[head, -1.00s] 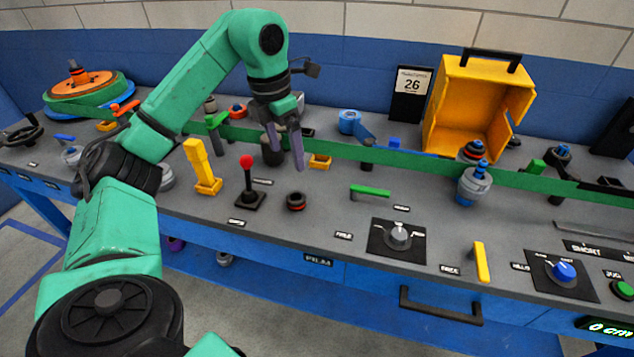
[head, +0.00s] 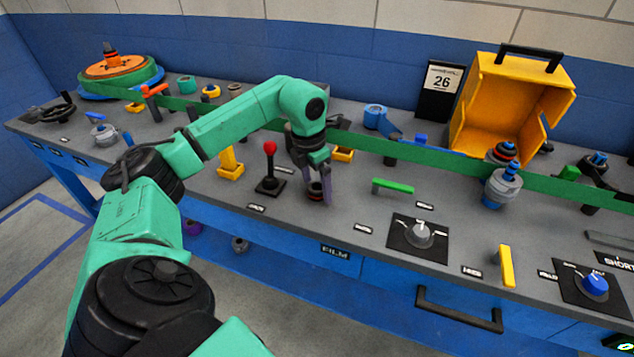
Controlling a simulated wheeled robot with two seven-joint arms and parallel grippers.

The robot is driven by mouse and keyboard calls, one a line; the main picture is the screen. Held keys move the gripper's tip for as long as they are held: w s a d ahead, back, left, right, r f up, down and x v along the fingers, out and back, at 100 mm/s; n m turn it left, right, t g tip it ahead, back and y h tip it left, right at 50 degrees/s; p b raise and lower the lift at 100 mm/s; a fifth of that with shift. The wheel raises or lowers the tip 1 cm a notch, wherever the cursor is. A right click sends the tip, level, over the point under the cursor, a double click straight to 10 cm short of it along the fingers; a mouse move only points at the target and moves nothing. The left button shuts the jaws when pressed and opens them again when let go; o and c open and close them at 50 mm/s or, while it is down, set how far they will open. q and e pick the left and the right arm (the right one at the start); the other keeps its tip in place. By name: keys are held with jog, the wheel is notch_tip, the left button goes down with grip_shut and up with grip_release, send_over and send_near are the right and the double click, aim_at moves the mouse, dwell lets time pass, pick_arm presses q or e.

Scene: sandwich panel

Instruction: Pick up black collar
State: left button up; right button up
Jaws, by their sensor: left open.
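The black collar (head: 315,188), a small dark ring with a red band, sits on the grey bench top to the right of the red-knobbed joystick (head: 269,168). My left gripper (head: 318,198) points down over it with its fingers open. The fingers are low, one on each side of the collar, and partly hide it. I cannot tell whether they touch it. My right gripper is not in view.
A yellow upright handle (head: 230,163) stands left of the joystick. A green bar handle (head: 393,186) and a dial plate (head: 417,238) lie to the right. A green rail (head: 430,160) runs behind. A yellow open box (head: 512,105) stands at the back.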

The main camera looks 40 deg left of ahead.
pick_arm(q)
grip_shut()
notch_tip(320, 180, up, 20)
jog(key=p, duration=0.6)
jog(key=shift+r, duration=0.15)
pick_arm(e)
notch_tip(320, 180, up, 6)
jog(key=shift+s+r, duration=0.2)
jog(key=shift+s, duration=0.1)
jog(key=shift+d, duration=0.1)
pick_arm(q)
jog(key=shift+p, duration=0.3)
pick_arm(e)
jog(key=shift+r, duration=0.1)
